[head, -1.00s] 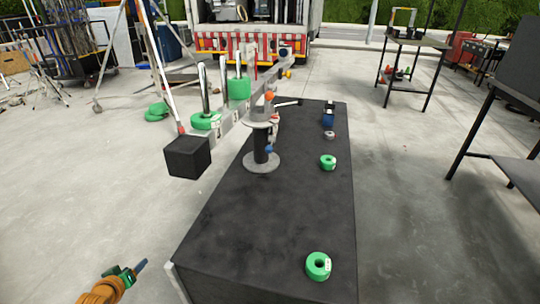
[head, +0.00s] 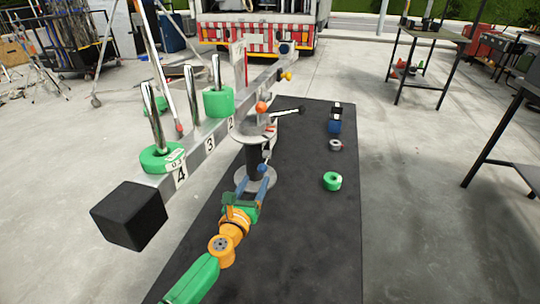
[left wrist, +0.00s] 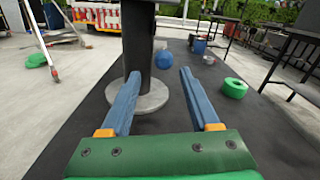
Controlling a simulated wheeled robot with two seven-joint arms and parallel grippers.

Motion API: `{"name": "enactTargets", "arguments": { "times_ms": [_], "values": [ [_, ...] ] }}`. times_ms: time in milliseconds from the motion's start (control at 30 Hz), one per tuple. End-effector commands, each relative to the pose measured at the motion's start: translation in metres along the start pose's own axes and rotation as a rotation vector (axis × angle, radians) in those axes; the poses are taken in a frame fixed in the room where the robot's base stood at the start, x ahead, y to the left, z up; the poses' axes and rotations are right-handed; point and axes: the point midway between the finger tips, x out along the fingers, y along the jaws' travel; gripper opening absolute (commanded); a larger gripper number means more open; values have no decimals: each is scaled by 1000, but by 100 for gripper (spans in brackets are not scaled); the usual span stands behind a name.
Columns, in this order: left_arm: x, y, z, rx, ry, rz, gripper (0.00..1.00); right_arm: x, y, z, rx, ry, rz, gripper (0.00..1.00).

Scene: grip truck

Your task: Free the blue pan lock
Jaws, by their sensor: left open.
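A blue round knob, likely the pan lock (head: 262,168), sits low by the post of the crane-like beam head; it also shows in the left wrist view (left wrist: 164,60). My left gripper (head: 252,180) has green and orange parts and blue fingers. In the left wrist view its fingers (left wrist: 159,77) are open and empty, and the knob lies just beyond and between the tips, seemingly apart from them. The dark post (left wrist: 139,45) stands on a round grey base plate left of the knob. The lever behind the knob is mostly hidden.
The beam (head: 205,150) carries green weights (head: 219,101) on pegs and a black block (head: 130,215) at its near end. An orange knob (head: 262,107) and a black-tipped handle (head: 301,110) are above. A green ring (head: 332,181) lies on the black table (head: 310,240).

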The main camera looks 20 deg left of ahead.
Motion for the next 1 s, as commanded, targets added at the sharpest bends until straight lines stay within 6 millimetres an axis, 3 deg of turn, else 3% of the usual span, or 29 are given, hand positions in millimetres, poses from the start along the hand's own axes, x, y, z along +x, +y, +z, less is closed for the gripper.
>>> {"name": "enactTargets", "arguments": {
  "times_ms": [133,500,867,1000],
  "values": [
    [10,-6,-4,-17,-1,-6,62,7,0,1,0,-1,0,100],
    [65,-5,-6,-11,0,-6,62,44,-2,11,0,-13,-1,100],
    [71,-6,-1,-12,2,-5,62,44,-1,10,0,-10,0,100],
    [71,-5,-1,-11,2,-5,24,44,0,9,0,-9,0,100]
  ]
}}
